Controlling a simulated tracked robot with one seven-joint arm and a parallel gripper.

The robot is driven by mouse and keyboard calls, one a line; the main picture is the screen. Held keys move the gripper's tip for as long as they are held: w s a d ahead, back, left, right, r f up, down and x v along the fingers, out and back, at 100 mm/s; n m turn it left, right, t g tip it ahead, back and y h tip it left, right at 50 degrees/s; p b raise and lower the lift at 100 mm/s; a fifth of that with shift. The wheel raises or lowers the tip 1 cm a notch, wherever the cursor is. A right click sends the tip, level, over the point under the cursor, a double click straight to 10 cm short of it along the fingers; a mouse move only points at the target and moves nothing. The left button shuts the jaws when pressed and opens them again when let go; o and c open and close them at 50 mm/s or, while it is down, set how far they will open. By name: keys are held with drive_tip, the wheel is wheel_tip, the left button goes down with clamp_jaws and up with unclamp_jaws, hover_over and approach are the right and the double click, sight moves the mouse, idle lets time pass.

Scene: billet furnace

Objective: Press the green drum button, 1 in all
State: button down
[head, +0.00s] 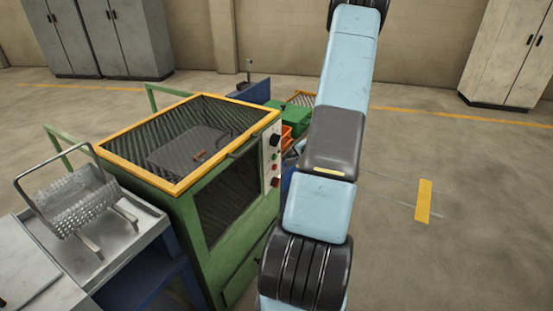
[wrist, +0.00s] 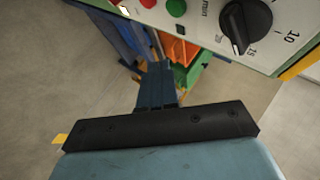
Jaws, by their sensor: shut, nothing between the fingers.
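The green button (wrist: 176,7) is at the top edge of the wrist view, on the pale control panel of a green machine. It sits between a black dial and a red button. In the head view the green button (head: 274,156) is a small dot below the dial on the machine's right side. My gripper (wrist: 158,68) shows in the wrist view with its fingers shut and empty. In that picture it is below the green button, with a visible gap between them.
The machine's yellow-rimmed mesh top (head: 180,187) stands left of my arm. The black dial (wrist: 245,20) and red button (wrist: 148,3) flank the green one. An orange bin (wrist: 180,50) lies beyond my fingers. A perforated basket (head: 75,205) sits far left. Floor on the right is clear.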

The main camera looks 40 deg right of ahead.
sight(275, 157)
drive_tip(key=f, duration=0.1)
drive_tip(key=s+d+f+m+t, duration=0.1)
drive_tip(key=f, duration=0.1)
drive_tip(key=s+f+m, duration=0.1)
drive_tip(key=f, duration=0.1)
drive_tip(key=shift+s+d, duration=0.15)
drive_tip(key=shift+d, duration=0.15)
drive_tip(key=shift+a, duration=0.1)
drive_tip(key=w+a, duration=0.3)
drive_tip(key=w, duration=0.5)
drive_tip(key=shift+w+a, duration=0.15)
idle(2.1)
drive_tip(key=shift+w+a+r, duration=0.1)
drive_tip(key=shift+w+a, duration=0.05)
drive_tip(key=shift+w, duration=0.1)
